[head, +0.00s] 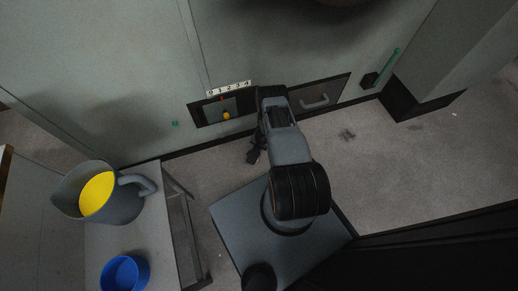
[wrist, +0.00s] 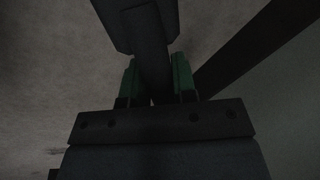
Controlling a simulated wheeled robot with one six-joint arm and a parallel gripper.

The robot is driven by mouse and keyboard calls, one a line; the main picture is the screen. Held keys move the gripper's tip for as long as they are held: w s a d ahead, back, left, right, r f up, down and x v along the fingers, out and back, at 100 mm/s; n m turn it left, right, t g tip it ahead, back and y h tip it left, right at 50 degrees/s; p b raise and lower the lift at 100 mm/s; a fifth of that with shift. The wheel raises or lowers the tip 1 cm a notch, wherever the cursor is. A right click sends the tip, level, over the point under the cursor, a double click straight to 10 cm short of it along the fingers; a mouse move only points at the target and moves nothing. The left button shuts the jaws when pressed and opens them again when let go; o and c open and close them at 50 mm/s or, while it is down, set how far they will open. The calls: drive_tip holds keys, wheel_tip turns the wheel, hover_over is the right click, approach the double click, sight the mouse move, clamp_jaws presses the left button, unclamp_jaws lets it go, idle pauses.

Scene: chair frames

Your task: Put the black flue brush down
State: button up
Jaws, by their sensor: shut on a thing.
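In the wrist view my gripper (wrist: 156,78) has its two green-padded fingers closed on either side of a dark bar, the black flue brush (wrist: 150,50). The brush widens into a blocky dark part at the top of that view; its far end is out of frame. In the head view my arm reaches forward over my base toward the wall, and a small dark shape low by the floor is at its end. I cannot tell there which part is gripper and which is brush.
A table (head: 145,235) at left holds a grey jug (head: 72,190) with yellow inside and a blue bowl (head: 125,272). The wall has a recess (head: 208,112) under a number strip (head: 229,88), a handled drawer (head: 318,102) and a green stick (head: 388,66).

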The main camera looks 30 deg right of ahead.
drive_tip(key=shift+d+f+b, duration=0.1)
drive_tip(key=shift+f+b, duration=1.2)
drive_tip(key=shift+f, duration=0.3)
drive_tip(key=shift+f, duration=0.15)
drive_tip(key=o, duration=0.9)
drive_tip(key=r+p, duration=0.3)
drive_tip(key=r, duration=0.1)
drive_tip(key=s+r+p, duration=0.1)
drive_tip(key=r+p, duration=0.3)
drive_tip(key=s+d+r+p, duration=0.1)
drive_tip(key=r+p, duration=0.2)
drive_tip(key=r, duration=0.1)
drive_tip(key=shift+s+d, duration=0.1)
drive_tip(key=shift+s, duration=0.05)
